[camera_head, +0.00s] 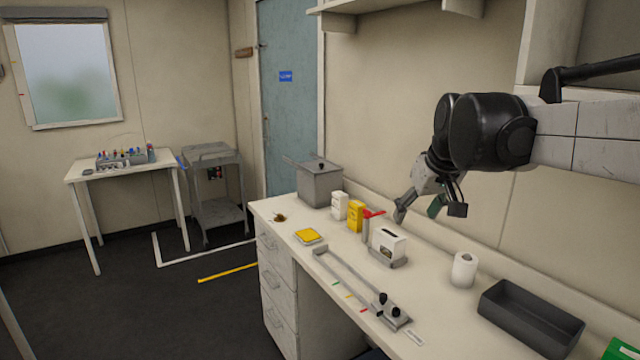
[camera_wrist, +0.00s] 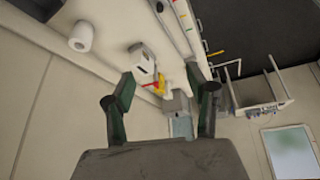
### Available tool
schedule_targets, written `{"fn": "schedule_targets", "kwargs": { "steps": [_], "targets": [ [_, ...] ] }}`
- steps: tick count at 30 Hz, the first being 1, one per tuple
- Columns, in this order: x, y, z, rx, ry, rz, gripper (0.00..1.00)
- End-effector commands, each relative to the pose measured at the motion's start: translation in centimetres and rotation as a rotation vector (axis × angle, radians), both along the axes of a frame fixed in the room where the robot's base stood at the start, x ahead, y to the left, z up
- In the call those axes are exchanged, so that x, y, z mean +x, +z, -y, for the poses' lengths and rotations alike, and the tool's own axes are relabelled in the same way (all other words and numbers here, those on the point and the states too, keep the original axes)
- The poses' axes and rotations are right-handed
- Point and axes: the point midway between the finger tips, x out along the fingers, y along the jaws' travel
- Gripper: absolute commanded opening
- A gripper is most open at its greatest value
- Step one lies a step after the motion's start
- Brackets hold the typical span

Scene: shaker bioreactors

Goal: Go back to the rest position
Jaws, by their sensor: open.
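My gripper (camera_head: 419,206) hangs from my arm above the back of the white counter (camera_head: 276,237), near the wall. Its fingers are spread apart and nothing is between them. In the wrist view my gripper (camera_wrist: 162,105) shows two separate dark green fingertips with the room beyond. It is apart from the counter and the things on it. In the head view it is above and a little right of a white box-like device with a dark slot (camera_head: 388,244).
On the counter are a grey lidded container (camera_head: 320,185), a yellow carton (camera_head: 356,215), a white roll (camera_head: 464,270), a dark tray (camera_head: 530,318) and a rail-like device (camera_head: 345,280). A shelf (camera_head: 400,8) is on the wall above. A small table (camera_head: 125,168) and grey cart (camera_head: 215,160) stand far left.

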Motion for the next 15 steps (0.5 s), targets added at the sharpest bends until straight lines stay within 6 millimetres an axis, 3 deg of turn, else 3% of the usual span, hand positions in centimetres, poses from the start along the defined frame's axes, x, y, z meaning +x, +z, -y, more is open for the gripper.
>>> {"fn": "schedule_targets", "kwargs": {
  "steps": [3, 15],
  "targets": [
    [-4.2, -1.1, -0.2, 0.004, -0.029, 0.014, 0.52],
    [-16.7, -7.0, -0.3, 0.024, -0.126, 0.065, 0.52]
  ]
}}
